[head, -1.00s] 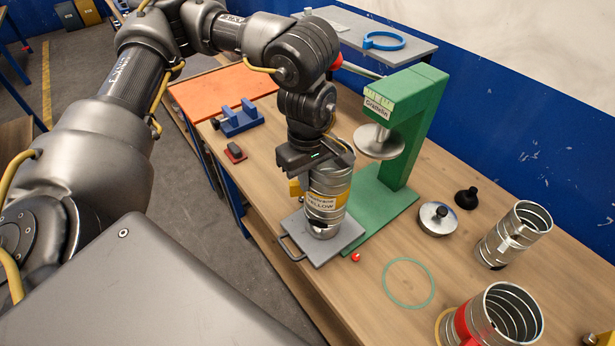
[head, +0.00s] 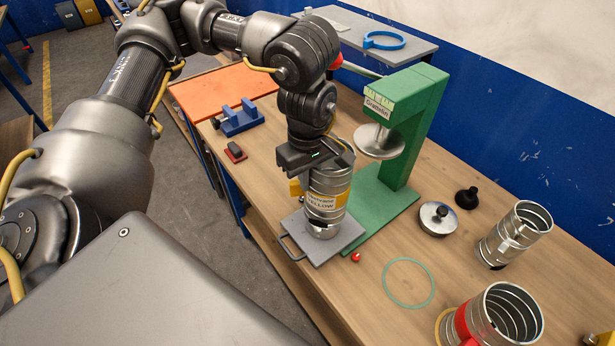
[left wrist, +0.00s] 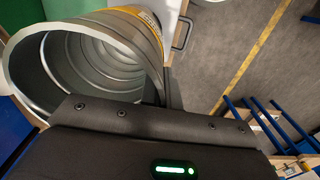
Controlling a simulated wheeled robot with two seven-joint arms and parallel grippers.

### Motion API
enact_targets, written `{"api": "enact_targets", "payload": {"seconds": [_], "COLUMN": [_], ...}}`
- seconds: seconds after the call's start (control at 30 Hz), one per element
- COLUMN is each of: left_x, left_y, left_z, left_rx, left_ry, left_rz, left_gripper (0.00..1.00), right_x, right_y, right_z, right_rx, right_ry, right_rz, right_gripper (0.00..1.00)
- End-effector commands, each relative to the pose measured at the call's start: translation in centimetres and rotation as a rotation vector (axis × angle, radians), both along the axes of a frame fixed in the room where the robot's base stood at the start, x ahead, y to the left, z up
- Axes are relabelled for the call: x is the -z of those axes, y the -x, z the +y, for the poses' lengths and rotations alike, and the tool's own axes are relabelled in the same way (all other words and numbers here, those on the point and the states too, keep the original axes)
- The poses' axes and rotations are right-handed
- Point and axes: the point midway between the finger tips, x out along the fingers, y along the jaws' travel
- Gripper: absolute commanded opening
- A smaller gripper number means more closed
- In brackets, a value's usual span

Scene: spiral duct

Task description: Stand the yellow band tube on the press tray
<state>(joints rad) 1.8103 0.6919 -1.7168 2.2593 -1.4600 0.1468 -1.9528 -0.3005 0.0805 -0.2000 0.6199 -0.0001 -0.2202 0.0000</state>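The yellow band tube (head: 328,207), a ribbed metal cylinder with a yellow label, is roughly upright over the grey press tray (head: 292,222). Its lower end looks to meet the tray; I cannot tell whether it bears fully on it. My left gripper (head: 318,162) is at its upper end. In the left wrist view the open tube mouth (left wrist: 85,65) lies just beyond the gripper (left wrist: 160,95), whose fingers seem to be on both sides of the tube wall, shut on it. The finger contact is partly hidden. My right gripper is not in view.
A green press (head: 418,125) with a round metal plate (head: 379,142) stands right of the tube. A lid with a knob (head: 437,220), a green ring (head: 408,283), a small red ball (head: 355,257) and other tubes (head: 515,235) lie to the right.

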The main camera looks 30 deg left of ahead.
Motion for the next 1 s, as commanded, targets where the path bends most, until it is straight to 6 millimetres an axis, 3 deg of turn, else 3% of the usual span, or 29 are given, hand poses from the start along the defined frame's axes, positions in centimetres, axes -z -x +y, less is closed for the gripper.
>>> {"api": "enact_targets", "payload": {"seconds": [1.0], "left_x": [1.4], "left_y": [0.0], "left_z": [0.0], "left_rx": [0.0], "left_ry": [0.0], "left_rz": [-0.001], "left_gripper": [0.0], "right_x": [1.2], "right_y": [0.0], "right_z": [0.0], "right_rx": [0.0], "right_ry": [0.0], "right_rz": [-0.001], "right_gripper": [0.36]}}
